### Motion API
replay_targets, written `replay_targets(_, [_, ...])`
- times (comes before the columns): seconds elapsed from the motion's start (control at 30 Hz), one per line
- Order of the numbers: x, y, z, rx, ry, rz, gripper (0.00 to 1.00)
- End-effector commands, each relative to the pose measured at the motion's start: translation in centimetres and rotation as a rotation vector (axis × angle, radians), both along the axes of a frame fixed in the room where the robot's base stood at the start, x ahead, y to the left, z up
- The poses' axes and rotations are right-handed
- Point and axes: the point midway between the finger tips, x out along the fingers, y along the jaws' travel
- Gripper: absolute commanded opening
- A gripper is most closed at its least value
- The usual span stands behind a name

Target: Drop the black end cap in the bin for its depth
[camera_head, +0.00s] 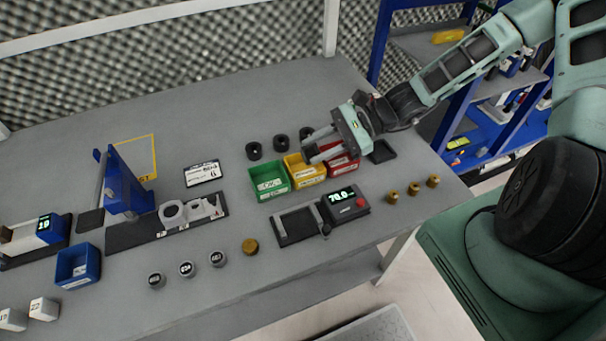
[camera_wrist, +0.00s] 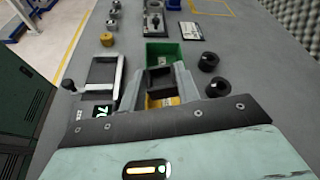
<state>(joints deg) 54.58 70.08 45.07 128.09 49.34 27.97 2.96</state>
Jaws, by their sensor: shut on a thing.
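Black end caps (camera_head: 254,151) (camera_head: 281,142) stand on the bench behind the bins; two also show in the wrist view (camera_wrist: 209,61). A green bin (camera_head: 268,180), a yellow bin (camera_head: 304,171) and a red bin (camera_head: 350,167) stand in a row. My gripper (camera_head: 313,151) is over the yellow and red bins and partly hides them. In the wrist view, my gripper (camera_wrist: 160,84) is shut on a dark end cap (camera_wrist: 160,76), held between the fingers above the yellow bin. Bin labels are too small to read.
A measuring device (camera_head: 342,199) with a lit display reading about 70 stands in front of the bins. Several brass parts (camera_head: 414,188) stand to its right. Grey round parts (camera_head: 186,269) and a blue bin (camera_head: 78,266) are at left. A label card (camera_head: 203,173) lies left of the bins.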

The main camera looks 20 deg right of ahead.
Motion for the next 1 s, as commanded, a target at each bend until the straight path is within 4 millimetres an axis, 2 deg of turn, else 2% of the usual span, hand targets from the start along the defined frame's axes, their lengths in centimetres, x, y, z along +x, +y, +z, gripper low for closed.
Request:
replay_targets(0.03, [0.0,0.0,-1.3,0.000,0.000,0.000,0.07])
replay_targets(0.23, [0.0,0.0,-3.4,0.000,0.000,0.001,0.07])
replay_targets(0.6, [0.0,0.0,-3.7,0.000,0.000,0.001,0.07])
replay_targets(0.63, [0.0,0.0,-3.7,0.000,0.000,0.001,0.38])
replay_targets(0.7, [0.0,0.0,-3.7,0.000,0.000,0.001,0.57])
replay_targets(1.0, [0.0,-0.1,-3.6,-0.001,0.000,0.000,0.58])
